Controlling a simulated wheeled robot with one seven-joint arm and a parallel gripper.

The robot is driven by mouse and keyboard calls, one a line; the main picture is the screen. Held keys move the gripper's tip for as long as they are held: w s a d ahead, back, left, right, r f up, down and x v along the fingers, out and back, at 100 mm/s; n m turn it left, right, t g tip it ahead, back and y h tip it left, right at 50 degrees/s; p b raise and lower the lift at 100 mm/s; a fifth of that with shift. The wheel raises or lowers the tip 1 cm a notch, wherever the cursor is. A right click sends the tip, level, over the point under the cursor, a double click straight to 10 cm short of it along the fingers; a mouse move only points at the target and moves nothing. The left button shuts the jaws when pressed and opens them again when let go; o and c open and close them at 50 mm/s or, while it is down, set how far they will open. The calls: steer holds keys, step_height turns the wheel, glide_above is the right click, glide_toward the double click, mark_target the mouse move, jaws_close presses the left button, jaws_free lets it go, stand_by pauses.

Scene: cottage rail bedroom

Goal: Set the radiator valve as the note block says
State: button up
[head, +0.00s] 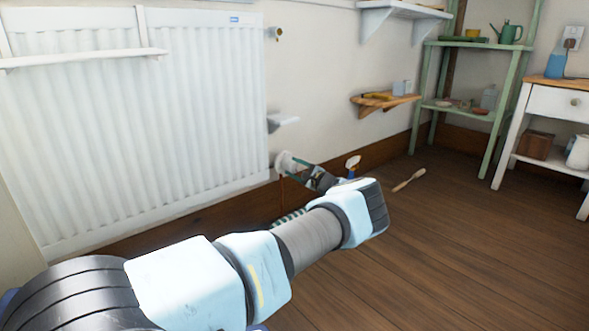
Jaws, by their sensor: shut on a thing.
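The white radiator (135,125) fills the left of the head view. Its round white valve knob (283,160) is low at the radiator's right end. I cannot make out a note block with readable writing in this view.
A wooden brush (409,180) lies on the floor. A small white ledge (283,121) juts out above the valve. A green shelf unit (484,107) and white table (551,101) stand right. Floor at right is clear.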

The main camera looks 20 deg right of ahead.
stand_by(0.3)
steer(key=o, duration=1.4)
steer(key=shift+c, duration=0.2)
steer(key=p+v, duration=0.4)
steer(key=v, duration=0.6)
steer(key=shift+s+d+p, duration=0.2)
steer(key=shift+s+p, duration=0.15)
